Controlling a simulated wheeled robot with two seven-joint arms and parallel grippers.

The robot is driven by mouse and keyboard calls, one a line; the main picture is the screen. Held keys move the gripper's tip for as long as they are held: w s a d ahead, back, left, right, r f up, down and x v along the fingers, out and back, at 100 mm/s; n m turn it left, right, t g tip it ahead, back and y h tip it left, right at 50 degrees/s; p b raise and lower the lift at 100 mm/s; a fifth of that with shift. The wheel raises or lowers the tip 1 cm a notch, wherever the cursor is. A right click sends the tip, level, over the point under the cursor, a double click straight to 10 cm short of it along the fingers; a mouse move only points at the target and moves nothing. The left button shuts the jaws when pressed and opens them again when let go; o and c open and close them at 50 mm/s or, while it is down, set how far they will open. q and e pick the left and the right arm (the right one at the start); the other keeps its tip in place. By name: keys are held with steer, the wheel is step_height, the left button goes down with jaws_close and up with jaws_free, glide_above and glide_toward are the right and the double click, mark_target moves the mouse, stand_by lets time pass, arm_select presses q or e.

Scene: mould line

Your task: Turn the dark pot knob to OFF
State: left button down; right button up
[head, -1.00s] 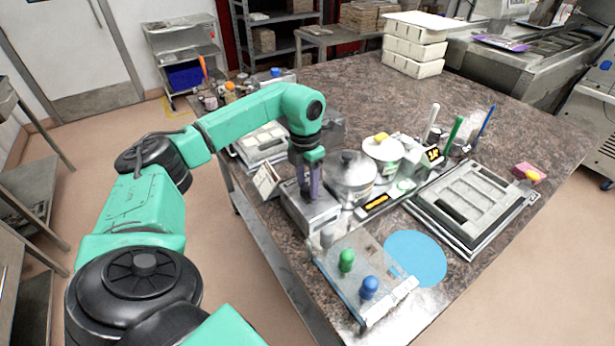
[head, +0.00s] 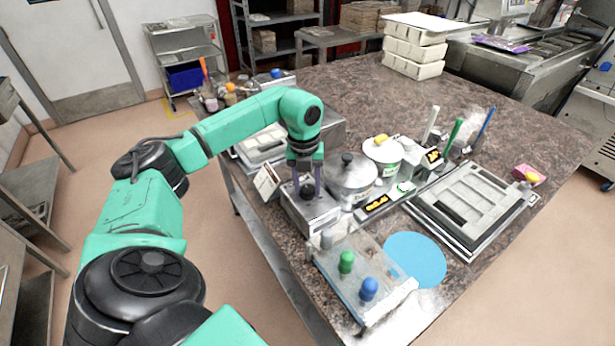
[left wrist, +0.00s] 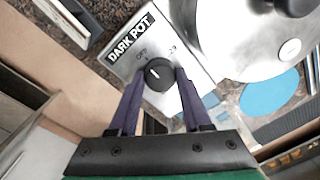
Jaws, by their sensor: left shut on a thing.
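The dark pot knob (left wrist: 158,74) is a round black knob with a pale pointer mark on its upper-left part. It sits on a metal panel labelled DARK POT (left wrist: 132,36), with OFF lettering at upper left and 29 at upper right. The pointer mark leans roughly toward the OFF side; its exact angle is hard to read. My left gripper (left wrist: 160,84) has one finger on each side of the knob and is shut on it. In the head view the knob (head: 307,192) shows between the fingers, on the metal box (head: 318,218). My right gripper is not in view.
A lidded metal pot (head: 352,178) stands just right of the knob's box, and a white pot (head: 384,157) behind it. A tilted card (head: 267,182) stands close on the left. A clear board (head: 365,285) with green and blue knobs lies in front.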

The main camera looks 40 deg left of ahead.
arm_select(q)
steer(key=shift+w+r+n, duration=0.1)
steer(key=shift+r+n, duration=0.05)
steer(key=shift+n, duration=0.25)
steer(key=shift+c, duration=1.8)
jaws_free()
step_height(320, 180, up, 9)
steer(key=shift+a+f+b, duration=0.15)
steer(key=shift+f+b, duration=0.05)
steer(key=shift+b, duration=0.65)
step_height(320, 180, up, 6)
steer(key=p, duration=0.2)
glide_above(306, 188)
steer(key=shift+s+a, duration=0.1)
steer(key=shift+s, duration=0.1)
steer(key=shift+f, duration=0.1)
